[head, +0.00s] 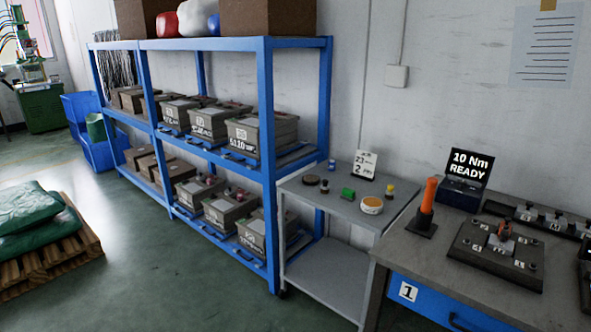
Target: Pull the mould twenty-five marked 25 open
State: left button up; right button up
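Several grey mould boxes with lids and white labels stand on the blue rack. On the upper shelf, the nearest mould (262,133) has a label that seems to read 5110; the labels of the mould beside it (210,121) and the one farther left (178,112) are too small to read surely. On the lower shelf are further moulds (257,232), (228,207), (197,190) with unclear labels. I cannot make out a 25 on any of them. All the moulds look closed. Neither of my grippers is in view.
The blue rack (266,75) stands by the wall. A grey trolley (335,200) with small items and a sign (365,164) adjoins it. A workbench (420,250) at right holds a fixture plate (495,254) and a display (468,168). Floor before the rack is clear; a pallet (50,262) lies left.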

aim_at(252, 242)
jog(key=i+j+u, duration=0.1)
jog(key=i+j, duration=0.2)
jog(key=i, duration=0.15)
jog(key=i+j, duration=0.25)
jog(key=i, duration=0.2)
jog(key=i+j+u, duration=0.15)
jog(key=i, duration=0.3)
jog(key=j, duration=0.1)
